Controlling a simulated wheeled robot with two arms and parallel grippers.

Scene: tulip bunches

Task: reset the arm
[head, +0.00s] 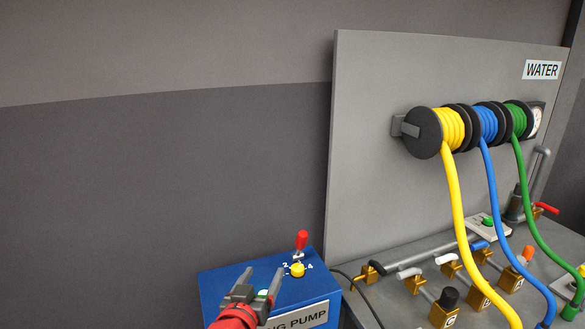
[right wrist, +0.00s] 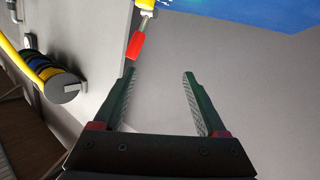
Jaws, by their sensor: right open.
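My right gripper (head: 259,283) reaches in from the bottom of the head view, above the blue pump box (head: 225,284). In the right wrist view, its two fingers (right wrist: 160,88) stand apart with nothing between them. A lever with a red handle (head: 301,240) rises from the box top, with a yellow knob (head: 297,269) in front of it. The red handle (right wrist: 136,44) also shows in the right wrist view, just beyond the left fingertip and apart from it. My left gripper is not in view.
A grey panel (head: 370,140) marked WATER carries reels of yellow (head: 448,128), blue and green hose. The hoses hang over a bench with brass valves (head: 443,307) and pipes at the right. A plain wall is at the left, with free room before it.

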